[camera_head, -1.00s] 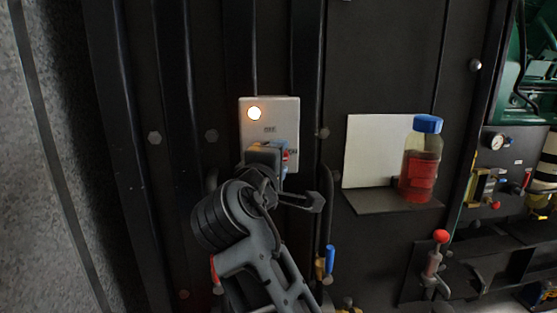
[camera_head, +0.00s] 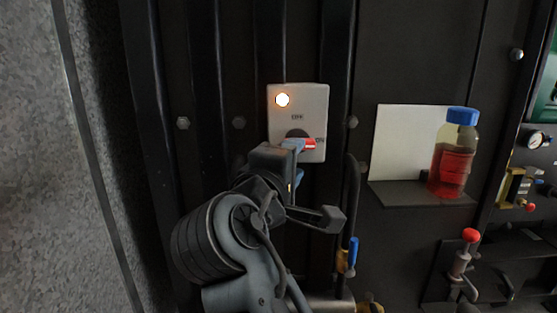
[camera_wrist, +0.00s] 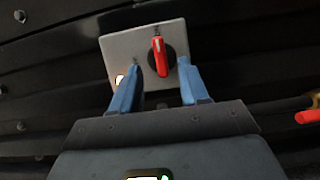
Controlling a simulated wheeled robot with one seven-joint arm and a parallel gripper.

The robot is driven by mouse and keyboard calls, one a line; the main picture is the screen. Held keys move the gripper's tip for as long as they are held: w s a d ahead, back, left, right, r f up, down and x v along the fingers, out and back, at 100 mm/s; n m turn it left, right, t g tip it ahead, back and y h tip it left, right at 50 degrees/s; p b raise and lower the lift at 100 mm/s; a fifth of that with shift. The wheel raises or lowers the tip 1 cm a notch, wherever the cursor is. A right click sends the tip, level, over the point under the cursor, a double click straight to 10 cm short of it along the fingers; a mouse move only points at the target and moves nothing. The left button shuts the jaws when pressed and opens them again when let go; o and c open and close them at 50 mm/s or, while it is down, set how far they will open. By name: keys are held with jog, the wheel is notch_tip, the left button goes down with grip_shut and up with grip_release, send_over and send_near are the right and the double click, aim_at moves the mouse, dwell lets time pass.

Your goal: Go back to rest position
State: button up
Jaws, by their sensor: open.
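My gripper (camera_wrist: 160,85) is open, with its two blue fingers apart and nothing between them in the wrist view. It also shows in the head view (camera_head: 298,165), just in front of the lower part of a grey switch box (camera_head: 312,98). The box has a lit lamp (camera_head: 282,100) and a rotary switch with a red handle (camera_head: 308,144), which points right toward the ON label in the head view. In the wrist view the red handle (camera_wrist: 159,57) shows beyond the fingertips; I cannot tell the exact gap. My arm covers the lower middle of the head view.
Right of the box, a bottle of red liquid with a blue cap (camera_head: 453,155) stands on a small shelf (camera_head: 400,194) by a white panel (camera_head: 400,142). A blue-handled valve (camera_head: 352,252) and a red-knobbed lever (camera_head: 467,252) are lower down. Grey wall (camera_head: 60,200) at left.

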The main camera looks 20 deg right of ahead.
jog(key=s+f+n+t+y, duration=0.1)
jog(key=s+f+y, duration=0.15)
jog(key=f, duration=0.55)
jog(key=s+f+n+y, duration=0.1)
jog(key=s+f+y, duration=0.15)
jog(key=f, duration=0.45)
jog(key=s+f+m+y, duration=0.1)
jog(key=s+f+y, duration=0.4)
jog(key=s+f, duration=0.7)
jog(key=s+d+f+m+y, duration=0.2)
jog(key=s+m, duration=0.3)
jog(key=s, duration=1)
jog(key=s+d+r+m, duration=0.2)
jog(key=s+r+m, duration=0.3)
jog(key=s, duration=0.7)
jog(key=shift+r+m, duration=0.4)
jog(key=shift+r, duration=0.1)
